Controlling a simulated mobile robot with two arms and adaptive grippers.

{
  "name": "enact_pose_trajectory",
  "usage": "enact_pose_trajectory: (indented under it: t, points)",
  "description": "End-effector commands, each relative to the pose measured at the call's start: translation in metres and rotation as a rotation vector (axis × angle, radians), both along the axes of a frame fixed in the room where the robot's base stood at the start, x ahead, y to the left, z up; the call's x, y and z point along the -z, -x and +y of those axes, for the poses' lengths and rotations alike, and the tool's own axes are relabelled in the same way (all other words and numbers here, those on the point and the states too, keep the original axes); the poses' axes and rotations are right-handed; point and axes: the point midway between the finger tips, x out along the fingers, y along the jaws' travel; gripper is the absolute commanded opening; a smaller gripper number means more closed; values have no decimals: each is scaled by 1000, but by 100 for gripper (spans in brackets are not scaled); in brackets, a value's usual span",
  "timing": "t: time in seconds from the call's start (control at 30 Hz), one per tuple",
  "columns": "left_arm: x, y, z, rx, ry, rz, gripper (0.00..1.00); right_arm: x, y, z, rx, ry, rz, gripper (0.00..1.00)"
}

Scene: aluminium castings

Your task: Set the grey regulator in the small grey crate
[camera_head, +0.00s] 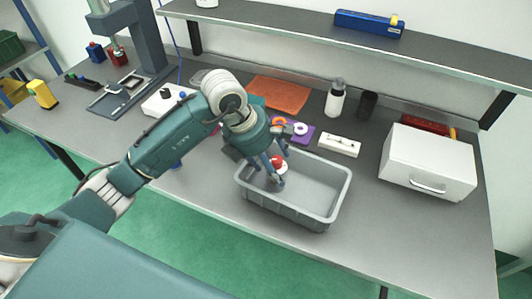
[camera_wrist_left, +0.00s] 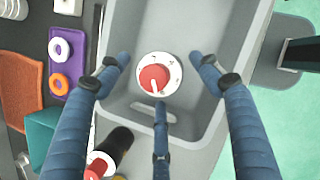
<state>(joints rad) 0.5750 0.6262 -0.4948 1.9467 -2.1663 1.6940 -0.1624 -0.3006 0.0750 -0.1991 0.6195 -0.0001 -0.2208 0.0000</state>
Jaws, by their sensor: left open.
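The small grey crate (camera_head: 322,222) stands on the bench near its front edge. The regulator (camera_head: 278,161) shows as a white dial with a red knob at the left end of the crate. In the left wrist view the regulator (camera_wrist_left: 155,74) appears within the crate walls (camera_wrist_left: 120,143), dial facing the camera; its grey body is not clearly distinct. My left gripper (camera_head: 277,169) is over this end of the crate. Its three blue fingers (camera_wrist_left: 159,70) are spread around the dial, with visible gaps at the sides. My right gripper is out of view.
Behind the crate are a purple holder (camera_head: 302,137) with rings, a white block (camera_head: 339,146), a white bottle (camera_head: 335,99) and a black cylinder (camera_head: 366,105). A white box (camera_head: 428,164) stands right. The front bench right of the crate is clear.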

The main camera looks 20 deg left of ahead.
Motion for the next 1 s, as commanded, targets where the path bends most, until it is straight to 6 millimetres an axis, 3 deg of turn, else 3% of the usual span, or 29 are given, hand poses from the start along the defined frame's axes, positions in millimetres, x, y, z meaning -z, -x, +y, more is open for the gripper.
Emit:
enact_pose_trajectory:
  t: [0.5,0.7,1.0]
  points:
    - [-91,22,30,-2,-2,-6,65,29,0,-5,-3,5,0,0]
    - [-105,26,33,-1,-1,-1,65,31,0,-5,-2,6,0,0]
    - [-105,26,33,-1,-1,-1,65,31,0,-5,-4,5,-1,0]
